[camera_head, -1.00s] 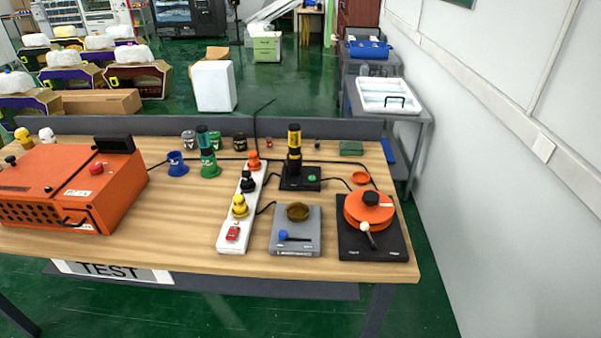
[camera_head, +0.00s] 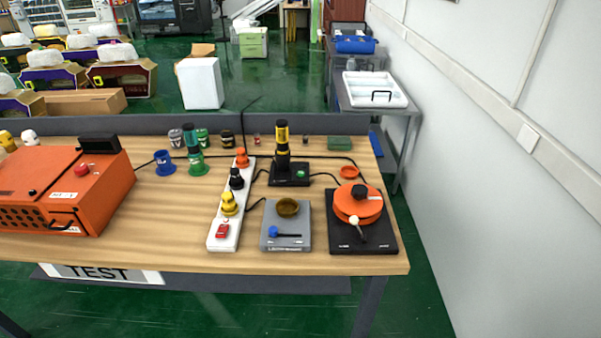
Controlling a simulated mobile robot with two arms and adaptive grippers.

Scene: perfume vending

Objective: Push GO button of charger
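The charger (camera_head: 291,181) looks like a black base on the wooden table, right of the white power strip. A small green button (camera_head: 300,174) sits on the right part of its base; any lettering on it is too small to read. A black and yellow cylinder (camera_head: 282,146) stands upright on the left part of the base. A black cable runs from the base. Neither of my grippers is in view, and nothing touches the button.
In front of the charger are a white power strip (camera_head: 223,236) with coloured plugs, a grey device (camera_head: 286,241) and a black device with an orange disc (camera_head: 358,204). An orange machine (camera_head: 62,194) stands left. Bare tabletop (camera_head: 165,220) lies between it and the strip.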

